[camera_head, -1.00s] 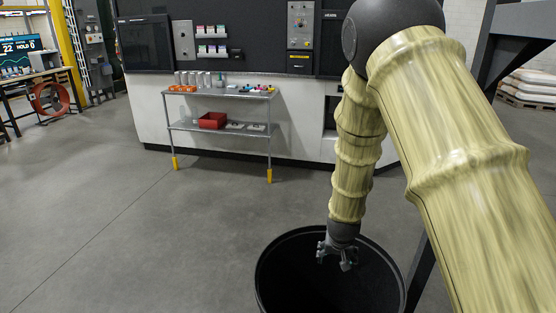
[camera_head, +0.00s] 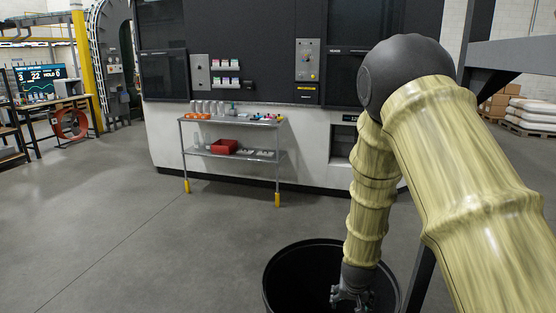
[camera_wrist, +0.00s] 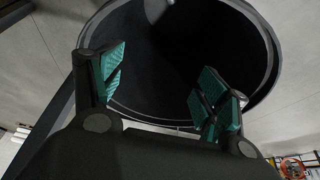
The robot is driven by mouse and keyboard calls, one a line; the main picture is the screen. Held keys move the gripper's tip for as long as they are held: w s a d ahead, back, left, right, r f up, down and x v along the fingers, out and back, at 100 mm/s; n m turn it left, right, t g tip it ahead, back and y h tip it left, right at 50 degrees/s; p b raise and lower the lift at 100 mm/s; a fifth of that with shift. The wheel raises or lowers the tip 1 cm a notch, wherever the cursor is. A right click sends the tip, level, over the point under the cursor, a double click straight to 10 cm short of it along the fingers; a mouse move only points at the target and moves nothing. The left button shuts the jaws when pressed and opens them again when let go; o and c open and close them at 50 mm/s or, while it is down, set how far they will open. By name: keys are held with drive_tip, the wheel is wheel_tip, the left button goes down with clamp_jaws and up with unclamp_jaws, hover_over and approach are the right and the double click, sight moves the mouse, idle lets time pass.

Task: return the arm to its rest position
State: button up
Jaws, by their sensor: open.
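My gripper (camera_head: 352,296) hangs at the end of my arm, pointing down over the open mouth of a black round bin (camera_head: 283,277). In the wrist view my gripper (camera_wrist: 155,92) is open, with its two green-padded fingers spread wide and nothing between them. The bin (camera_wrist: 272,50) lies beyond the fingertips there, its dark inside facing the camera. A small light round shape (camera_wrist: 155,8) shows inside the bin at the top of that view; I cannot tell what it is.
A metal shelf cart (camera_head: 232,155) with a red bin (camera_head: 224,146) and small items stands before a large black-and-white machine (camera_head: 270,55). A dark metal frame (camera_head: 510,52) is close on the right. The grey floor (camera_head: 120,230) at left is clear.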

drive_tip(key=s+d+f+n+g, duration=0.2)
drive_tip(key=s+f, duration=1.3)
drive_tip(key=s, duration=0.3)
drive_tip(key=s+f+g, duration=0.1)
drive_tip(key=s+f, duration=0.2)
drive_tip(key=s, duration=0.9)
drive_tip(key=s+a+f+g+y, duration=0.1)
drive_tip(key=s+f, duration=0.2)
drive_tip(key=s, duration=0.8)
drive_tip(key=shift+s+a+f+n, duration=0.2)
drive_tip(key=shift+s+a+n, duration=0.05)
drive_tip(key=shift+s+n, duration=0.15)
